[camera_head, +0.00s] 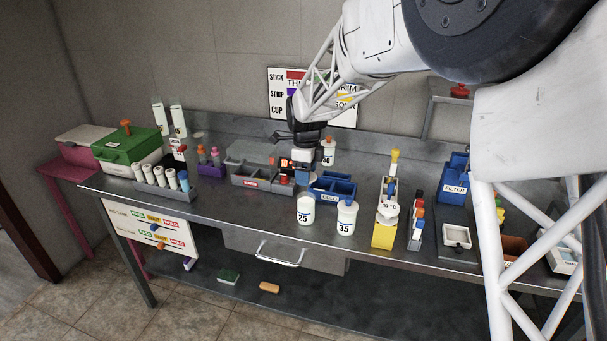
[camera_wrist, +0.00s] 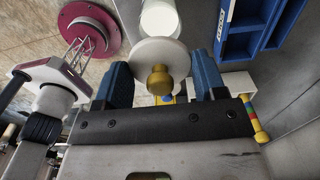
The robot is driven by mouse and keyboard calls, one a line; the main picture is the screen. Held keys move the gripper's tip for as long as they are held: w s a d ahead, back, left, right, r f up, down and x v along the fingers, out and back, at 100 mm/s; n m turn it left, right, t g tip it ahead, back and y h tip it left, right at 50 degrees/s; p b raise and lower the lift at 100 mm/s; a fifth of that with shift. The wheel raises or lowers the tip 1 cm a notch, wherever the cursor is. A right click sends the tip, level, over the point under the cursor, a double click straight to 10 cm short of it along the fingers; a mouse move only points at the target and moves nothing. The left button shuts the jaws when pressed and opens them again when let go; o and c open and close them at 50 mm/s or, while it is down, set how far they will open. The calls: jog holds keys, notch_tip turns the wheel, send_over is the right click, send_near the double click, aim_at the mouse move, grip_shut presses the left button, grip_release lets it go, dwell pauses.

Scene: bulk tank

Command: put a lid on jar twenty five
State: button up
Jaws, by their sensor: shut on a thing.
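Jar twenty five (camera_head: 305,212) is a white jar marked 25, standing upright near the front edge of the steel bench. My gripper (camera_head: 303,175) is above and behind it in the head view. In the wrist view my gripper (camera_wrist: 162,72) has its blue fingers shut on a round white lid (camera_wrist: 150,52) with a gold knob. A white round jar top (camera_wrist: 160,17) shows just past the lid; its number is not visible there. The lid is apart from jar twenty five. In the head view the lid cannot be made out clearly.
Jar 35 (camera_head: 346,222) stands close on the right of jar twenty five. A blue divided bin (camera_head: 333,187) is behind them. A yellow stand (camera_head: 384,230) is further right. A grey bin (camera_head: 250,178) and a tube rack (camera_head: 163,190) are left. Bare bench lies left of jar twenty five.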

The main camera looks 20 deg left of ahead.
jog(key=shift+f, duration=0.2)
notch_tip(320, 180, down, 6)
dwell(1.5)
jog(key=shift+f, duration=0.15)
jog(key=o, duration=1)
jog(key=shift+r, duration=3.95)
